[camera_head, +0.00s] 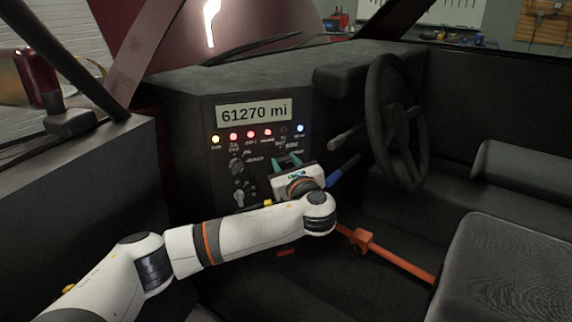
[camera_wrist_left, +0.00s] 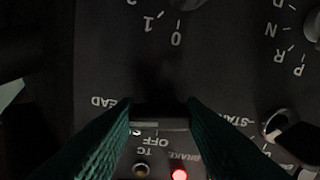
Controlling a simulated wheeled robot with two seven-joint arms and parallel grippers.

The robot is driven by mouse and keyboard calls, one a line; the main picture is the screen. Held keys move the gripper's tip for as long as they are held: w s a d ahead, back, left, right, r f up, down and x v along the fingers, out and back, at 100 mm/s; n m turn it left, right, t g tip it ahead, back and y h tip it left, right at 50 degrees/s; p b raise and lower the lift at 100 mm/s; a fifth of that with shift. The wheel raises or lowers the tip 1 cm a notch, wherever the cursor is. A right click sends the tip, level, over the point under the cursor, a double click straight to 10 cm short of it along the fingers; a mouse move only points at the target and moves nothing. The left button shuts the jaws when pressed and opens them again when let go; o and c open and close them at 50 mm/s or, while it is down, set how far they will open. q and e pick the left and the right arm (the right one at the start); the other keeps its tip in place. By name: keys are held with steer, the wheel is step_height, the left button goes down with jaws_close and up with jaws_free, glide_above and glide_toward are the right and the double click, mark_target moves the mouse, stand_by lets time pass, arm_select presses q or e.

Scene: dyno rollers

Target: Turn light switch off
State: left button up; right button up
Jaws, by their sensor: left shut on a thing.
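The light switch (camera_wrist_left: 160,118) is a dark bar-shaped knob on the black dashboard panel, at the lower middle of the left wrist view. Upside-down letters reading "EAD" stand beside it on the left, and "OFF" stands just below it. My left gripper (camera_wrist_left: 160,122) has its two dark green fingers on either side of the knob and is shut on it. In the head view, my left gripper (camera_head: 284,163) is up against the panel, and its hand hides the switch. The knob's pointing direction is hard to read. My right gripper is in neither view.
The panel carries an odometer display (camera_head: 254,112) reading 61270 mi, a row of lit indicators, and more knobs (camera_head: 237,166). A steering wheel (camera_head: 392,122) and a blue-tipped lever (camera_head: 343,171) are to the right. An orange-red bar (camera_head: 395,258) runs below my arm.

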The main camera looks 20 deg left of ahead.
arm_select(q)
steer(key=n+p, duration=0.2)
steer(key=n, duration=0.3)
steer(key=shift+n, duration=0.3)
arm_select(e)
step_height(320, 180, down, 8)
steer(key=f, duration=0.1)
arm_select(q)
steer(key=shift+n+b, duration=0.65)
steer(key=shift+n, duration=4.65)
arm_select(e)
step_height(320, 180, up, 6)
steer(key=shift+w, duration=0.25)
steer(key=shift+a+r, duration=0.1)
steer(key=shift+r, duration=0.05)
arm_select(q)
steer(key=o, duration=1)
steer(key=shift+r, duration=0.1)
